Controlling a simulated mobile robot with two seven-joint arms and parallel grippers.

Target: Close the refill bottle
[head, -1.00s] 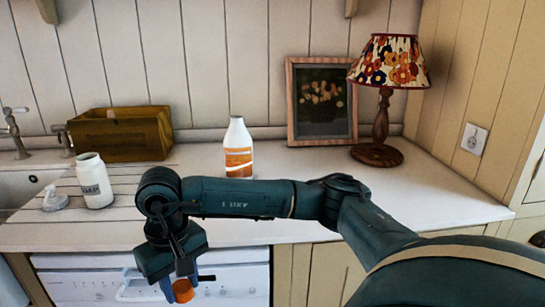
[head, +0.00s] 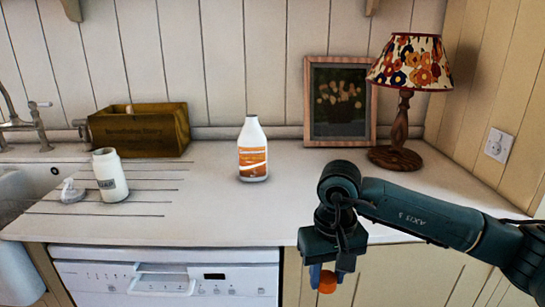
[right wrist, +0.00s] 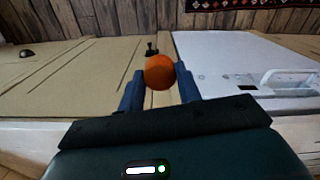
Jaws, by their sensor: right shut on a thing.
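The refill bottle (head: 253,152), white with an orange label, stands upright on the counter. Its narrow white top shows no orange cap on it. My right gripper (head: 328,270) is shut on an orange cap (head: 327,283), low in front of the counter's edge and to the right of the bottle. In the right wrist view the cap (right wrist: 160,71) sits between the blue fingertips. My left gripper is not in view.
A wooden crate (head: 140,141) stands behind the white bottle, near the sink and tap (head: 37,125). A framed picture (head: 310,110) and a lamp (head: 396,135) stand at the back right. The counter around the refill bottle is clear. A white dishwasher (head: 215,283) is below.

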